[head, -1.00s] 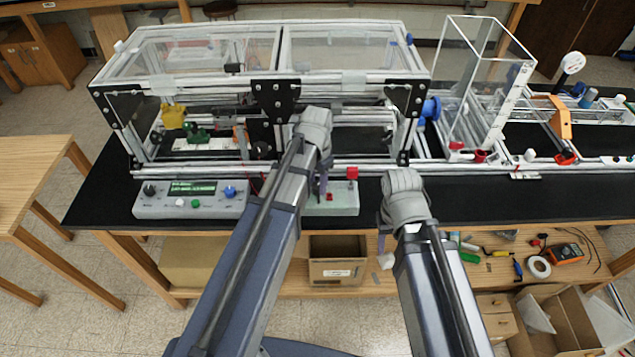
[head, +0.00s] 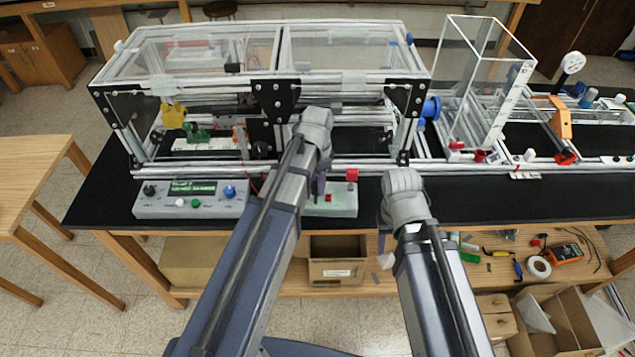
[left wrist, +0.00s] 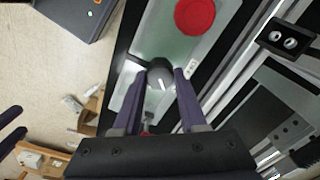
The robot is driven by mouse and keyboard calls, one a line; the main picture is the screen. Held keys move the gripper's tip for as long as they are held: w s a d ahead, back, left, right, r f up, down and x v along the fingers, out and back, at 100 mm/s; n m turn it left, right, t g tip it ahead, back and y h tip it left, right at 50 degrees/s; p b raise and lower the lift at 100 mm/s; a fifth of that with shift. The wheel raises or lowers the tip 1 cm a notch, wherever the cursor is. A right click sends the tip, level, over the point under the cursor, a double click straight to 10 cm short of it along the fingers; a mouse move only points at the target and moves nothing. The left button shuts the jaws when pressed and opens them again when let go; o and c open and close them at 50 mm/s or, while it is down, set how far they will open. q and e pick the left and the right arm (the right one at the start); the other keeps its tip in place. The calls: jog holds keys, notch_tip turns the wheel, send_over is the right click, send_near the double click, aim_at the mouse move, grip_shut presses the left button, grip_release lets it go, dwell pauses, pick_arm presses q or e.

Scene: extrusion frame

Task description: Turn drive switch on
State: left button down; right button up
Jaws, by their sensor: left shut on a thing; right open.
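The drive switch (left wrist: 160,80) is a dark round knob with a white pointer line on a pale grey-green box (left wrist: 173,40), seen in the left wrist view. A large red button (left wrist: 195,15) sits beside it. The two purple fingers of my left gripper (left wrist: 157,74) are shut on the knob from either side. In the head view the same box (head: 343,205) stands at the bench's front edge, and my left wrist hides the knob. My right gripper (head: 383,243) is apart from the box, in front of the bench edge, open and mostly hidden by its wrist.
A control panel (head: 165,206) with a lit display, knobs and buttons lies left of the box. The extrusion frame with clear covers (head: 212,85) stands just behind. The black bench top (head: 480,204) is clear to the right. Tools and a multimeter (head: 566,253) lie on a lower shelf.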

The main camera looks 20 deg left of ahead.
pick_arm(q)
jog(key=shift+c, duration=2.3)
grip_release()
jog(key=shift+r, duration=0.1)
notch_tip(320, 180, up, 8)
jog(key=p, duration=0.8)
jog(key=shift+s+f, duration=0.1)
jog(key=shift+f, duration=0.15)
jog(key=s+d+f+n+y+b, duration=0.1)
jog(key=s+d+f+n+b, duration=0.4)
jog(key=s+d, duration=0.5)
jog(key=s+f+b, duration=0.2)
jog(key=s, duration=0.2)
jog(key=shift+d+f+b, duration=0.15)
jog(key=shift+d+b, duration=0.1)
jog(key=shift+b, duration=0.1)
